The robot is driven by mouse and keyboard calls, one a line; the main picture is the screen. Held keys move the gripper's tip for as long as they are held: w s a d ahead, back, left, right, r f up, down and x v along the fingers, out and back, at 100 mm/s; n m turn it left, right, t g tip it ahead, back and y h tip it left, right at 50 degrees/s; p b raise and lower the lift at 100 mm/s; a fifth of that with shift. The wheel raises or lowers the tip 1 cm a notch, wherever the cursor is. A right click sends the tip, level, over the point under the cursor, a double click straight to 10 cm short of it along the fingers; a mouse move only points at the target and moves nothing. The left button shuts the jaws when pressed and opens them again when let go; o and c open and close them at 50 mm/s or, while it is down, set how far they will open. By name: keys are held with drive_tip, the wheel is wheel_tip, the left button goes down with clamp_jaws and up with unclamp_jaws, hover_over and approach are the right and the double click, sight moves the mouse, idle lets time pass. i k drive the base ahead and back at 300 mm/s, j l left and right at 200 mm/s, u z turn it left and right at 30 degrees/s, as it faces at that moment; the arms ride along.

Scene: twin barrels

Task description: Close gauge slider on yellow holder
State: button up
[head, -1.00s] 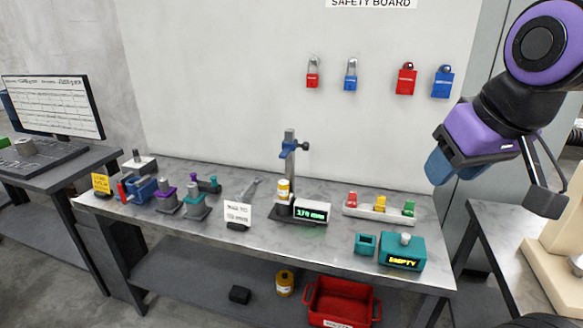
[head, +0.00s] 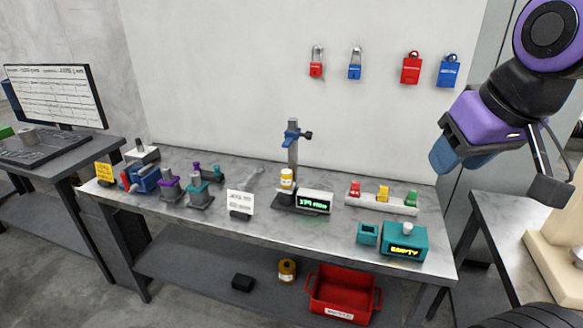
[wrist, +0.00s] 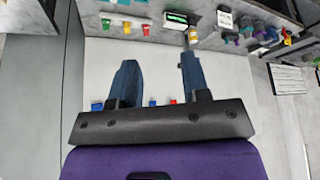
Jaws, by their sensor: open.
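The gauge stands upright on the bench, and its blue slider (head: 293,132) sits high on the grey post. Below it, the small yellow-and-white holder (head: 287,178) stands on the dark base, with a clear gap between them. A white box with a green lit display (head: 314,202) is beside the holder. My gripper (head: 500,168) is in the air at the right, well away from the gauge, open and empty. In the wrist view, its two blue fingers (wrist: 158,75) are spread apart, and the holder (wrist: 193,37) shows small beyond the right one.
A rack with red, yellow and green pieces (head: 382,201) and a teal box reading EMPTY (head: 402,241) are right of the gauge. A white sign (head: 240,204) and several vices and clamps are to its left. A red bin (head: 340,297) sits underneath. Padlocks hang on the board behind.

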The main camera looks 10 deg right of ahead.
sight(290, 137)
drive_tip(key=i+j+u, duration=0.15)
drive_tip(key=i+j, duration=0.45)
drive_tip(key=i, duration=0.15)
